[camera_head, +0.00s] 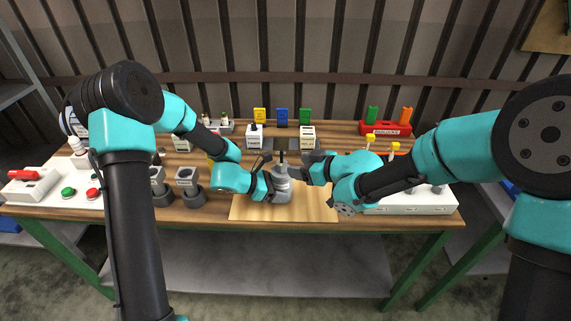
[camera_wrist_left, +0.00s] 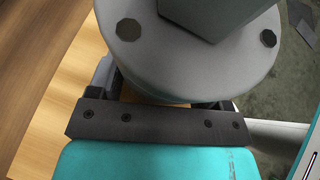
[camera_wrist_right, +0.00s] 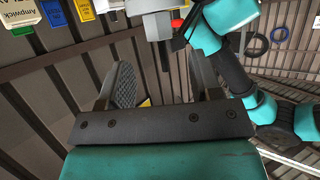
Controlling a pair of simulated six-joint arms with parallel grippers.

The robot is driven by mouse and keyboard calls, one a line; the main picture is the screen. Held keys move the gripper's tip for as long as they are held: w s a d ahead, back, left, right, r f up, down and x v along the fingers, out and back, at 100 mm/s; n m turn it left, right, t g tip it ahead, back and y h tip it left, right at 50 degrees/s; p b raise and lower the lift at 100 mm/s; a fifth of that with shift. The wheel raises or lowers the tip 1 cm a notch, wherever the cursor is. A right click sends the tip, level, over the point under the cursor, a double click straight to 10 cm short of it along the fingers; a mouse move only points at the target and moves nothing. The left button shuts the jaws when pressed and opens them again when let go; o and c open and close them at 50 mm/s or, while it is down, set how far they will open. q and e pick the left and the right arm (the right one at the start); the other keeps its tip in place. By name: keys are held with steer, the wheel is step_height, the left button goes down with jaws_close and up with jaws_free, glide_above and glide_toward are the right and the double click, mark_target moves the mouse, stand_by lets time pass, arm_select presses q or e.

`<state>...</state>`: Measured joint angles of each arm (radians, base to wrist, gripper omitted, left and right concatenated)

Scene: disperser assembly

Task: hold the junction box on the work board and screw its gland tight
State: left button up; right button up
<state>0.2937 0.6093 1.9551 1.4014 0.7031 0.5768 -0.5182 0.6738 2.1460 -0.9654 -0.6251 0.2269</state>
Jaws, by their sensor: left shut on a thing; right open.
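The grey junction box (camera_head: 282,189) stands on the light wooden work board (camera_head: 312,209) in the middle of the table. My left gripper (camera_head: 269,186) is shut on it from the left. In the left wrist view the round grey body of the box (camera_wrist_left: 188,65), with dark bolt heads, fills the space at the jaws (camera_wrist_left: 170,92). My right gripper (camera_head: 304,168) is open beside the upper part of the box, at its right. In the right wrist view its fingers (camera_wrist_right: 160,85) are spread, with a grey part (camera_wrist_right: 157,24) beyond them. The gland cannot be made out clearly.
Yellow, blue and green tags (camera_head: 282,117) stand behind the board among white boxes. A red padlock station (camera_head: 386,129) is at the back right. Dark round fittings (camera_head: 194,196) stand left of the board. A white panel with buttons (camera_head: 55,186) is at the far left.

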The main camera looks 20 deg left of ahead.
mark_target(284, 164)
steer(key=x, duration=0.6)
steer(key=c, duration=0.9)
steer(key=shift+c, duration=0.2)
steer(key=shift+a+r+m+t, duration=0.1)
steer(key=shift+m+t, duration=0.4)
steer(key=shift+m+t+h, duration=0.3)
steer(key=shift+t, duration=0.1)
steer(key=o, duration=0.9)
